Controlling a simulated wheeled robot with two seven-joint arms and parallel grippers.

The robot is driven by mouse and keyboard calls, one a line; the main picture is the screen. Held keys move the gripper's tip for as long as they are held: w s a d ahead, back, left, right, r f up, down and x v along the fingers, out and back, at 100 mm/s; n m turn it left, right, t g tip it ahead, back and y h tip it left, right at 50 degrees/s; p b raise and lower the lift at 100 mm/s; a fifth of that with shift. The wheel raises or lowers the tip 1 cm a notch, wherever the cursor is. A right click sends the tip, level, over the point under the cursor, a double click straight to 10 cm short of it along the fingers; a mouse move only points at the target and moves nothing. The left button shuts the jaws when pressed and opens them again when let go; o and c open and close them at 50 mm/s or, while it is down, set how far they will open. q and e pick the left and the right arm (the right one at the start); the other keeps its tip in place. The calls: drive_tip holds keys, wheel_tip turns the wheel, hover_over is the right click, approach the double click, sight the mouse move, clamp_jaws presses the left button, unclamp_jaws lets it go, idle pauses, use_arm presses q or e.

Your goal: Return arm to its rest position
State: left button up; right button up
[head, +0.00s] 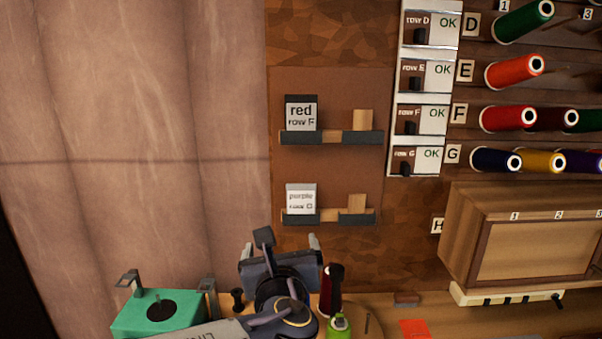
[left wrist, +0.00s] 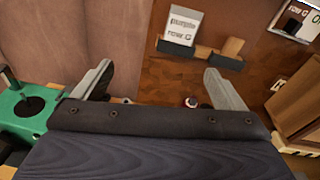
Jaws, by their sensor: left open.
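My left gripper (head: 289,242) is at the bottom middle of the head view, above the bench and below the lower card shelf. Its arm comes in from the lower left. In the left wrist view its two fingers (left wrist: 157,78) stand wide apart with nothing between them. A dark red spool (head: 326,288) stands on the bench just right of the gripper in the head view, partly hidden by it. My right arm and gripper do not show.
A green box (head: 158,314) with a black disc stands at the lower left. Thread spools (head: 514,70) and a wooden cabinet (head: 530,240) are right. The curtain side is clear.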

use_arm(q)
drive_tip(key=s+a+f+n+g+y, duration=0.1)
drive_tip(key=s+a+f+n+g, duration=0.5)
drive_tip(key=a+n, duration=0.35)
drive_tip(key=s+a+f+n+g, duration=0.3)
drive_tip(key=s+a+f+n, duration=0.2)
drive_tip(key=a+f+n, duration=0.45)
drive_tip(key=s+d+f+n+g+h+p, duration=0.1)
drive_tip(key=s+n+h, duration=0.5)
drive_tip(key=s+n, duration=1)
drive_tip(key=shift+d+f+n+g, duration=0.3)
drive_tip(key=shift+d+f+g, duration=0.05)
drive_tip(key=shift+d+g, duration=0.15)
